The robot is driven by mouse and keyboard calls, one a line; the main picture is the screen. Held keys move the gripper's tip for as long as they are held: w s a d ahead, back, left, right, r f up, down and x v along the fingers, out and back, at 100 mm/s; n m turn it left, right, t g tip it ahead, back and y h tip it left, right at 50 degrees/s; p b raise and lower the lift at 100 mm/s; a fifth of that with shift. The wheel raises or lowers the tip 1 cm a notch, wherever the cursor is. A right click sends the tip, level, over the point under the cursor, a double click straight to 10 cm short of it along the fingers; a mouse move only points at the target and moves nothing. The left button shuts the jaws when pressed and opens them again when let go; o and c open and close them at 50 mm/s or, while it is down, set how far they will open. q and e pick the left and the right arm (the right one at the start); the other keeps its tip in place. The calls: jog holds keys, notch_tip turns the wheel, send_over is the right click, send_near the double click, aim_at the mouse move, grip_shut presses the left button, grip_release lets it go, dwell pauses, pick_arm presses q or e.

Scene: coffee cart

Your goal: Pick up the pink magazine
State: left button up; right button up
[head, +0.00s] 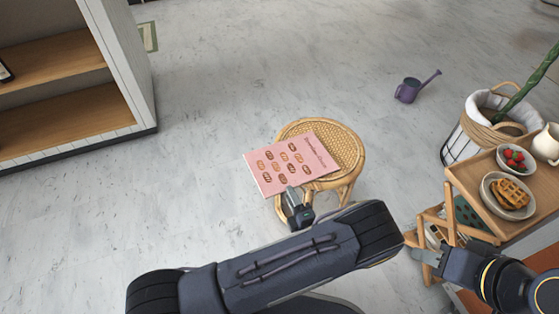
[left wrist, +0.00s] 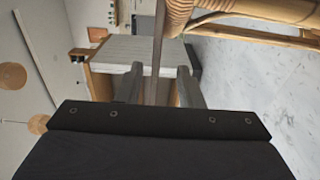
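The pink magazine (head: 290,164) lies flat on a round rattan stool (head: 342,146) in the head view, its near left part overhanging the seat. My left gripper (head: 295,196) is at the magazine's near edge. In the left wrist view my two left fingers (left wrist: 160,85) are apart. The magazine shows edge-on as a thin strip (left wrist: 159,45) between them, with a gap visible on each side. My right gripper (head: 424,256) is at the lower right beside the wooden cart, and its finger opening is not clear.
A wooden cart (head: 466,184) at the right holds a waffle plate (head: 493,205), a strawberry bowl (head: 503,165) and a white jug (head: 547,143). A basket (head: 461,146) stands behind it. A purple watering can (head: 408,90) and shelf (head: 60,140) are farther off. Floor around the stool is clear.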

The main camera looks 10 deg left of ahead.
aim_at(283, 177)
pick_arm(q)
jog(key=b+x, duration=0.3)
jog(key=x, duration=0.4)
jog(key=shift+w+r, duration=0.1)
jog(key=shift+w+a+r, duration=0.1)
jog(key=shift+w+a, duration=0.05)
jog(key=shift+w, duration=0.05)
jog(key=shift+c, duration=0.4)
grip_shut()
